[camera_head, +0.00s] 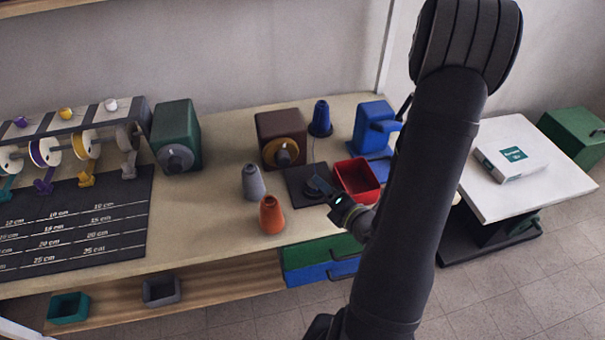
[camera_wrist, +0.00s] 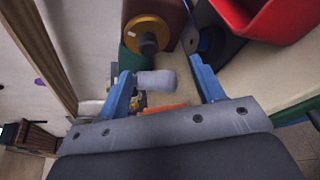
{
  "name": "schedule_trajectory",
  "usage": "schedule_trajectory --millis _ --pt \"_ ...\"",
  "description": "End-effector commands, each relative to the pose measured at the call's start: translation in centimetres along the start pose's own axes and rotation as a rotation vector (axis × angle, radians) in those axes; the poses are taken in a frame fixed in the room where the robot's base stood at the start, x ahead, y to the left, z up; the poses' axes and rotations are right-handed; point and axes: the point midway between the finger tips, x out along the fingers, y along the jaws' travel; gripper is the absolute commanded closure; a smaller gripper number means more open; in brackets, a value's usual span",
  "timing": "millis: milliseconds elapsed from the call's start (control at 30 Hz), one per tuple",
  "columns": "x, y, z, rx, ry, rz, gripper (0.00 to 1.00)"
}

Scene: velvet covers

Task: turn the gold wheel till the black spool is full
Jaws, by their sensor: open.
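The gold wheel (camera_head: 284,153) is on the front of a brown box (camera_head: 277,127) on the bench. In the wrist view the wheel (camera_wrist: 135,30) shows at the upper middle, beyond my fingertips. My gripper (camera_head: 320,187) is open over the dark square mat (camera_head: 297,181), in front of and to the right of the wheel, apart from it. Its two blue fingers in the wrist view (camera_wrist: 164,82) have the grey cone in the line of sight between them, with no clear contact. I cannot make out a black spool in either view.
A grey cone (camera_head: 252,183) and an orange cone (camera_head: 271,217) stand left of my gripper. A red bin (camera_head: 362,190) is close on its right. A blue cone (camera_head: 320,120) and a blue device (camera_head: 371,130) stand behind. A green box (camera_head: 176,123) is farther left.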

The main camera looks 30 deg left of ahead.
Motion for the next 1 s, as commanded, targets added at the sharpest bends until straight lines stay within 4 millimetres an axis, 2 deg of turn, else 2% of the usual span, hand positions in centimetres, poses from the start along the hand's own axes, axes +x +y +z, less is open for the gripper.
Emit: schedule_trajectory --millis 100,167,267,333,500,667,767,867,1000 --pt "2.0 0.2 3.1 -0.132 -0.057 -0.121 0.39" --pt "2.8 0.2 4.7 -0.156 -0.089 -0.191 0.39" --pt "3.5 -0.3 7.2 -0.101 -0.145 -0.304 0.39" --pt "3.7 -1.1 8.8 0.012 -0.191 -0.385 0.39" --pt "3.6 -2.9 11.9 0.418 -0.329 -0.554 0.39" --pt "3.3 -3.0 13.1 0.846 -0.456 -0.661 0.39" --pt "3.4 -2.1 12.9 1.126 -0.520 -0.712 0.39" --pt "3.6 -0.4 12.4 1.412 -0.567 -0.756 0.39" --pt "4.2 3.5 11.0 1.806 -0.592 -0.820 0.39"
